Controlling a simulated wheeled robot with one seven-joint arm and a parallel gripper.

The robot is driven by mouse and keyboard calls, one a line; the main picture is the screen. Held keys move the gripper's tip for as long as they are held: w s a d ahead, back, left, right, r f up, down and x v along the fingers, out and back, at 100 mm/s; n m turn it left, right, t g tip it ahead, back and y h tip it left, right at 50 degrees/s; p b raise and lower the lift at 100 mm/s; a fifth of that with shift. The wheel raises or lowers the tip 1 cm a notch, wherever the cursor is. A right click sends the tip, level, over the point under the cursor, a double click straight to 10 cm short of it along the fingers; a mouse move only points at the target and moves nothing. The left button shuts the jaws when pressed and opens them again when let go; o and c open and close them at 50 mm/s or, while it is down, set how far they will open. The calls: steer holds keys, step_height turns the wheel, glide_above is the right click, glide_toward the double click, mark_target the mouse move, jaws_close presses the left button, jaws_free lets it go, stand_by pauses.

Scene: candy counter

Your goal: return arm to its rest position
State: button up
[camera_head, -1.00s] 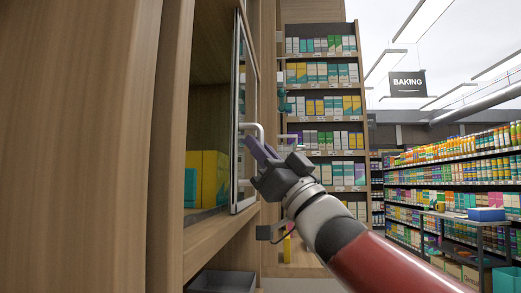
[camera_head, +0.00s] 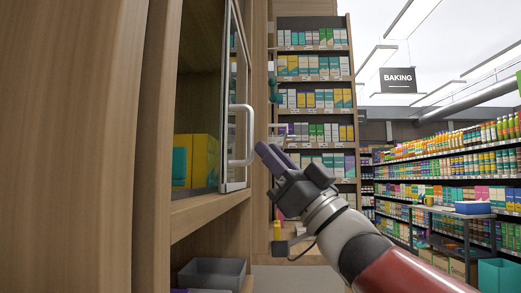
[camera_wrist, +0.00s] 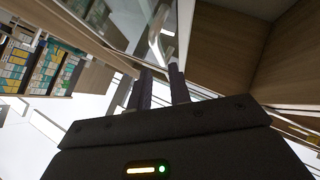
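My gripper (camera_head: 268,157) is at the middle of the head view, its dark purple fingers pointing up and left. It is just right of the white bar handle (camera_head: 249,136) of a glass cabinet door (camera_head: 236,100), and seems apart from it. In the wrist view my two fingers (camera_wrist: 160,92) stand apart with an empty gap between them. The handle shows beyond the fingertips in the wrist view (camera_wrist: 158,28). My arm reaches in from the lower right.
The wooden cabinet (camera_head: 105,140) fills the left side, with a yellow box (camera_head: 206,160) inside. A grey bin (camera_head: 212,274) is below. Stocked shelves (camera_head: 316,85) stand behind. A dark cart (camera_head: 455,240) with a blue box (camera_head: 473,208) is at right. The aisle between looks clear.

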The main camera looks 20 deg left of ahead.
steer(key=shift+s+d+f, duration=0.1)
steer(key=shift+d+f, duration=0.15)
stand_by(0.3)
